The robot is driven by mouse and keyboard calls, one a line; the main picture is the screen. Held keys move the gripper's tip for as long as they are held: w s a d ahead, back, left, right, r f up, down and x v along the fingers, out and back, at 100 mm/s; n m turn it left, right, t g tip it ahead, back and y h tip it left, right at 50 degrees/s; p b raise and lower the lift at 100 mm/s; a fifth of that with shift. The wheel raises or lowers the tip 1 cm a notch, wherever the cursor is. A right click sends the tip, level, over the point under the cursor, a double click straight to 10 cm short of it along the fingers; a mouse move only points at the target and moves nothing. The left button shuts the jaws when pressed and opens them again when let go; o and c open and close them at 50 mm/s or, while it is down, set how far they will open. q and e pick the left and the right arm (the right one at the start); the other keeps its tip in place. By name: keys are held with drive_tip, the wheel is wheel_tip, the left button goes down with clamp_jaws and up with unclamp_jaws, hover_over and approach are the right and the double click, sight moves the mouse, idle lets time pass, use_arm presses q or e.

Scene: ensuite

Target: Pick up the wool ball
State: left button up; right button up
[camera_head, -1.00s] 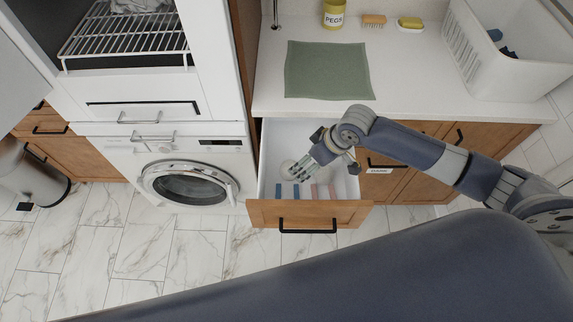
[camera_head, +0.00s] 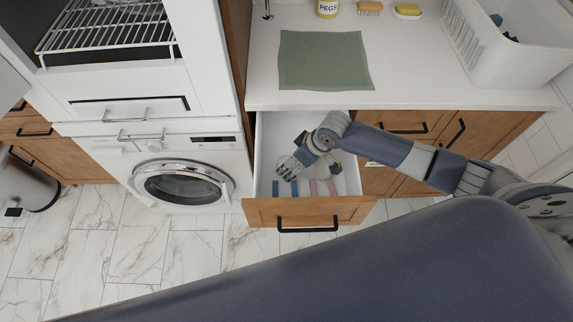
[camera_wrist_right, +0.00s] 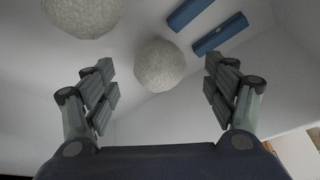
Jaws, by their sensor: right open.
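A round off-white wool ball (camera_wrist_right: 160,65) is in the middle of the right wrist view, inside the open drawer (camera_head: 345,208). A second, similar pale ball (camera_wrist_right: 85,12) is at the upper left of that view, cut off by the edge. My right gripper (camera_wrist_right: 158,72) is open, with one finger on each side of the middle ball in the picture; I see no contact. In the head view, my right gripper (camera_head: 290,169) reaches down into the drawer, and the hand largely hides the balls. My left gripper is not in view.
Blue bars (camera_head: 275,188) and pink bars (camera_head: 322,187) lie near the drawer front. The counter (camera_head: 400,80) overhangs the drawer's back and holds a green cloth (camera_head: 325,60) and a white basket (camera_head: 510,55). A washing machine (camera_head: 180,185) stands left of the drawer.

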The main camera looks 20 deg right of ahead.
drive_tip(key=shift+p+x, duration=0.3)
drive_tip(key=shift+x, duration=2.05)
drive_tip(key=shift+w, duration=0.1)
drive_tip(key=c, duration=1.1)
